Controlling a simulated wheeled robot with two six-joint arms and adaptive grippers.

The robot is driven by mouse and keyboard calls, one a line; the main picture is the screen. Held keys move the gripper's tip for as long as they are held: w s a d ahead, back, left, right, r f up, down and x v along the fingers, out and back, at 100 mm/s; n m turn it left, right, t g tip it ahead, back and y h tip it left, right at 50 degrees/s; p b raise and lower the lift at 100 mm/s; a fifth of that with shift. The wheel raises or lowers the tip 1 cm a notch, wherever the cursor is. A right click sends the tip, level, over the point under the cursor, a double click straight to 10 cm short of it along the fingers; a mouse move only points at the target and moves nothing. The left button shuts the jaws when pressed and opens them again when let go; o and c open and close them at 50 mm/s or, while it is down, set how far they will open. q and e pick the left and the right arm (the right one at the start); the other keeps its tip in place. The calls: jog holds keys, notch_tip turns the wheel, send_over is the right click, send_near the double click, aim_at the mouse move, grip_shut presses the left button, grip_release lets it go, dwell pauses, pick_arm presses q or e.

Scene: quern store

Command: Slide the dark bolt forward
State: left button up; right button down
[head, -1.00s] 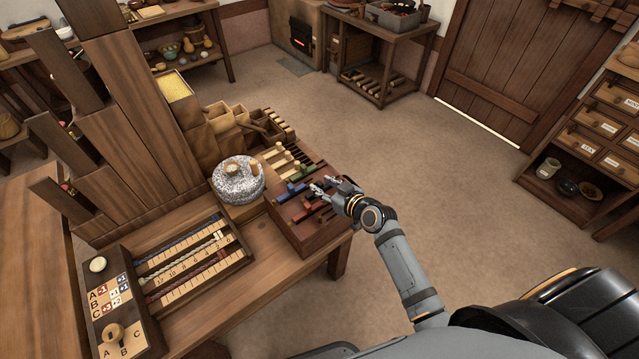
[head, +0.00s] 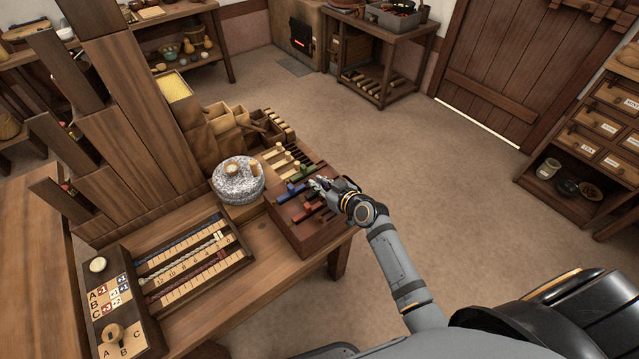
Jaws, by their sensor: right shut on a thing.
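A dark reddish wooden bolt box (head: 297,237) sits at the right end of the bench. My right gripper (head: 315,185) is over the far right part of the box. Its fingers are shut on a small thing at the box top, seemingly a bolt. The fingers hide most of it, so I cannot tell its colour, and I cannot pick out the dark bolt for certain. My left gripper is not in view.
A grey stone quern (head: 238,184) stands left of the box. A rack with pale pegs (head: 283,160) lies just behind it. A numbered slider board (head: 190,265) lies on the bench in front. The floor right of the bench is clear.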

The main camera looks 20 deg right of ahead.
jog(key=d+b, duration=0.1)
jog(key=d, duration=0.1)
jog(key=w+d+b, duration=0.1)
jog(key=shift+w+d+f, duration=0.15)
jog(key=shift+d+f, duration=0.05)
jog(key=shift+d, duration=0.2)
jog(key=shift+w+d+r, duration=0.1)
jog(key=shift+d, duration=0.1)
jog(key=shift+a+r, duration=0.15)
jog(key=c, duration=1.3)
grip_release()
jog(key=shift+d, duration=0.25)
jog(key=shift+a, duration=0.1)
